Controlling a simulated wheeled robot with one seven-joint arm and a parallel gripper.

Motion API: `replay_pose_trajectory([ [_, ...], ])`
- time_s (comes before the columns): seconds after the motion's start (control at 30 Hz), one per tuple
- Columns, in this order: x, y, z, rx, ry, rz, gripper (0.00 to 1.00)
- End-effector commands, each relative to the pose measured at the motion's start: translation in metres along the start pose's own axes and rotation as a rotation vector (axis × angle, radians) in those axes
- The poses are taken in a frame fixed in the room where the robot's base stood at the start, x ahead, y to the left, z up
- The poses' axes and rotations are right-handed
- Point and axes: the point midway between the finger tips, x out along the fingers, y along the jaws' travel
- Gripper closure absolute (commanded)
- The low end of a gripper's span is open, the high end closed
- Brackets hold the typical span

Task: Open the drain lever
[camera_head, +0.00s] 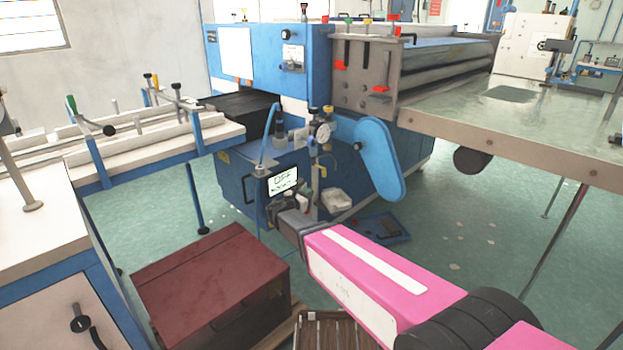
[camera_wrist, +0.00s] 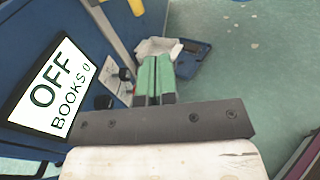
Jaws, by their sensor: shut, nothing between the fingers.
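The blue machine (camera_head: 262,165) carries a lit screen reading OFF (camera_head: 283,181), which also shows large at the left in the wrist view (camera_wrist: 56,90). Small dark knobs (camera_wrist: 124,74) sit on its side panel, just left of the fingertips in the wrist view. I cannot tell which fitting is the drain lever. My gripper (camera_wrist: 156,62) has green fingers pressed together with nothing between them. It points toward the space beside the panel, and I see no clear contact. In the head view, my gripper's end is at the panel's lower right, hard to separate from the fittings.
A white tray-like piece (camera_wrist: 157,47) lies beyond the fingertips, with a blue plate (camera_head: 385,228) on the floor nearby. A dark red box (camera_head: 205,280) stands at the lower left. A blue rounded cover (camera_head: 376,158) juts out above my arm. Green floor is open at the right.

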Motion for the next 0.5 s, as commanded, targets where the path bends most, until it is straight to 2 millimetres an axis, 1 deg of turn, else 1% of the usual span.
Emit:
replay_pose_trajectory([
  [0.03,-0.005,0.012,0.001,-0.036,-0.025,0.025,1.00],
  [0.1,-0.008,0.019,0.003,-0.070,-0.047,0.043,1.00],
  [0.17,-0.008,0.021,0.004,-0.082,-0.056,0.050,1.00],
  [0.23,-0.004,0.022,0.005,-0.086,-0.060,0.052,1.00],
  [0.37,0.013,0.023,0.005,-0.085,-0.059,0.050,1.00],
  [0.5,0.039,0.025,0.006,-0.084,-0.058,0.049,1.00],
])
